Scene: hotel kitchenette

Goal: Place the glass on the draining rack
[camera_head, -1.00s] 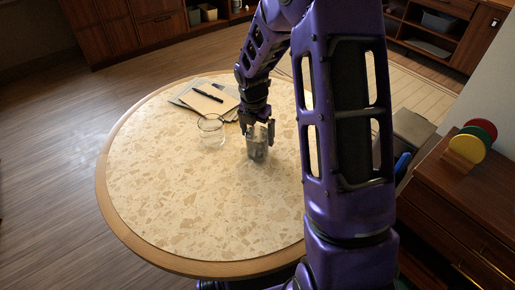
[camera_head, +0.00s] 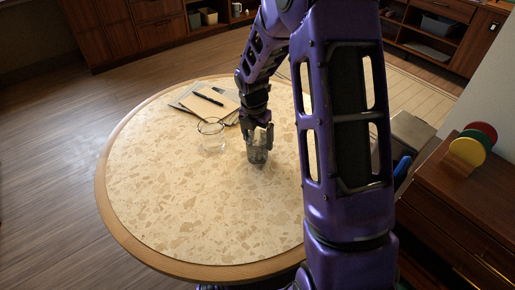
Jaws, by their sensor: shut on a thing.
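A glass (camera_head: 257,155) is on or just above the round table, below my gripper (camera_head: 258,133). My gripper points down and its fingers are shut on this glass near its rim. I cannot tell whether the glass base touches the table. A second clear glass container (camera_head: 211,135) stands on the table just left of the held glass, apart from it. No draining rack can be made out in this view.
The round table (camera_head: 190,225) has a wooden edge and clear room in front. Notebooks with a pen (camera_head: 210,99) lie at its back. A wooden cabinet (camera_head: 468,200) with coloured discs (camera_head: 470,145) stands at right. My arm hides the table's right side.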

